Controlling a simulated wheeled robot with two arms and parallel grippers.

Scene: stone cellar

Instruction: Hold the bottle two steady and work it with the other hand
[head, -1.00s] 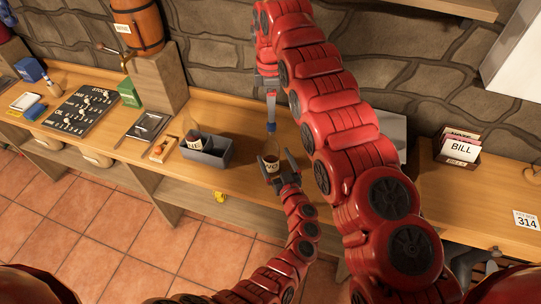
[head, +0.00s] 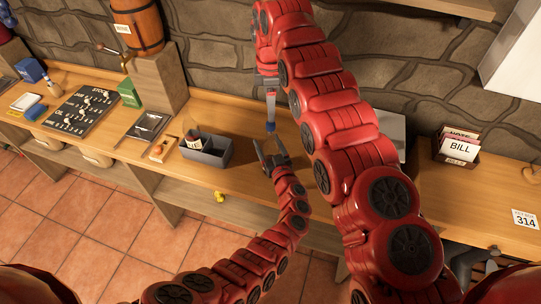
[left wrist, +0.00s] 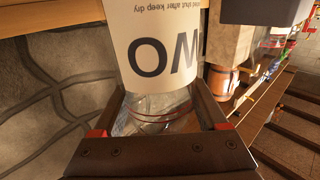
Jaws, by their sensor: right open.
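Bottle two (left wrist: 160,55) shows large in the left wrist view, which is turned upside down. Its pale label with "WO" fills the upper middle, and clear glass shows between the jaws. My left gripper (head: 269,148) has its fingers on both sides of the bottle, against it near the label's edge. In the head view I cannot make out the bottle between these fingers. My right gripper (head: 267,80) is open above and behind the left one, partly covered by my right arm. A thin pale shaft with a blue tip (head: 271,128) hangs below it, close to the left gripper.
A grey divided holder (head: 212,158) with another labelled bottle (head: 193,138) stands left on the bench (head: 225,183). A box of bills (head: 455,150) stands right. The stone wall closes the back.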

